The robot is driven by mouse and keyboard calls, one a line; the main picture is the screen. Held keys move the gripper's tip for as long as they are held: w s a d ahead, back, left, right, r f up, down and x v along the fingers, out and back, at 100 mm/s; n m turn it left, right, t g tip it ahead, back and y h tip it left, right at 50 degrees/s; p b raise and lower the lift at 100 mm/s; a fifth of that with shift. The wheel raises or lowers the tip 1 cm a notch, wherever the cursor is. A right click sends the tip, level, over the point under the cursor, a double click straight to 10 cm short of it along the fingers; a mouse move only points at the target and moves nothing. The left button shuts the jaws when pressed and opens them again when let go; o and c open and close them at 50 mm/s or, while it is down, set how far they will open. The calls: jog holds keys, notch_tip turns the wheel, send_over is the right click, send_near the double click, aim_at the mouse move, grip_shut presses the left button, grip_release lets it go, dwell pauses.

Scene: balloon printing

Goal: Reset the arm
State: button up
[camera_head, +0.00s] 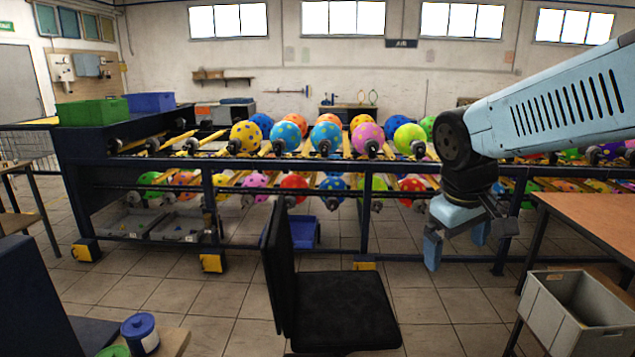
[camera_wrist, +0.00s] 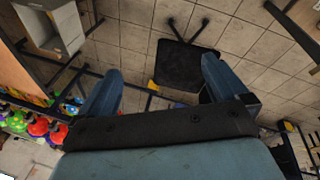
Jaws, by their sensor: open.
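My gripper (camera_head: 456,248) hangs at the end of my light-blue arm on the right side of the head view, pointing down. Its two blue fingers are spread apart with nothing between them. In the wrist view my gripper (camera_wrist: 160,88) also shows open and empty, with the tiled floor and a black chair seen beyond the fingers. The arm reaches in from the right edge of the head view, in front of the balloon rack (camera_head: 366,215).
A black chair (camera_head: 340,308) stands in front of the rack. A grey bin (camera_head: 550,312) sits at lower right by a brown table (camera_head: 590,215). Patterned balloons line the rack. A green crate (camera_head: 92,112) and a blue crate (camera_head: 150,102) sit on its left end.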

jog(key=s+r+m+t+y, duration=0.1)
jog(key=s+r+m+t, duration=0.2)
jog(key=s, duration=0.3)
jog(key=shift+a+r+m+y, duration=0.25)
jog(key=shift+m+y, duration=0.15)
jog(key=shift+m, duration=0.2)
